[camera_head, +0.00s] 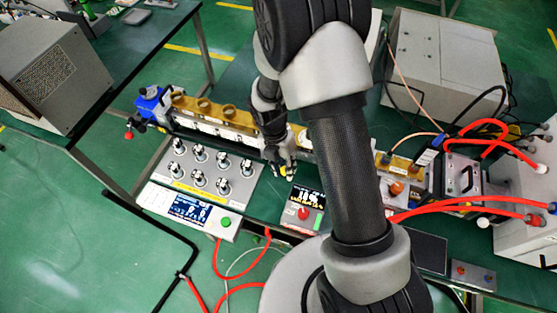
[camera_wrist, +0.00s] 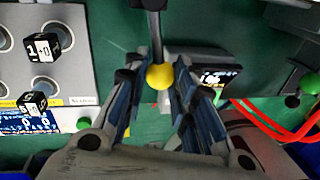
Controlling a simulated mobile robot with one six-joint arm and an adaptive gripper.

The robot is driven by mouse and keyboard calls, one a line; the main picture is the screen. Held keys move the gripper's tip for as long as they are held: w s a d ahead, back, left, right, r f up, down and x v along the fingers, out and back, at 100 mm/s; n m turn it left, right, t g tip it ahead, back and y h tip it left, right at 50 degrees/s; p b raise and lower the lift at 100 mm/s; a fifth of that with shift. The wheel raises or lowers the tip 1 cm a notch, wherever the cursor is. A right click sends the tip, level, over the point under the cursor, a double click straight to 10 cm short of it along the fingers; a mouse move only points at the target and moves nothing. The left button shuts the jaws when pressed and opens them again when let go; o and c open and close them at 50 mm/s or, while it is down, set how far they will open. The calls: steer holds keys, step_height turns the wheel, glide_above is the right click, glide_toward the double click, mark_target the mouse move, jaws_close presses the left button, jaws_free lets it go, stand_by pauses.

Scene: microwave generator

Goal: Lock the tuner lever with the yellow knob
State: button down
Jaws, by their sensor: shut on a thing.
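The tuner lever's yellow knob (camera_wrist: 160,77) sits between the two fingers of my gripper (camera_wrist: 157,88) in the wrist view. The lever's dark rod (camera_wrist: 153,22) runs from the knob to the top edge of that view. My gripper is shut on the knob. In the head view my gripper (camera_head: 284,172) points down beside the brass waveguide line, and only a small yellow patch of the knob (camera_head: 286,169) shows between the fingers. My arm hides the middle of the waveguide and part of the lever.
A grey panel with several dials (camera_head: 212,171) lies left of my gripper, with a blue display (camera_head: 189,210) below it. A small box with a red button (camera_head: 303,213) is close on the right. Red hoses (camera_head: 455,206) cross the right side. A grey cabinet (camera_head: 445,60) stands behind.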

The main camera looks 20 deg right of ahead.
steer(key=shift+s+d+n+t+p, duration=0.15)
steer(key=shift+d+n+p, duration=0.5)
steer(key=shift+n, duration=0.3)
steer(key=shift+s+d+n+t+p, duration=0.15)
steer(key=shift+d+n+p, duration=0.4)
steer(key=shift+n+p, duration=0.3)
steer(key=c, duration=1.3)
jaws_free()
step_height(320, 180, up, 12)
steer(key=a, duration=0.2)
steer(key=shift+w, duration=0.4)
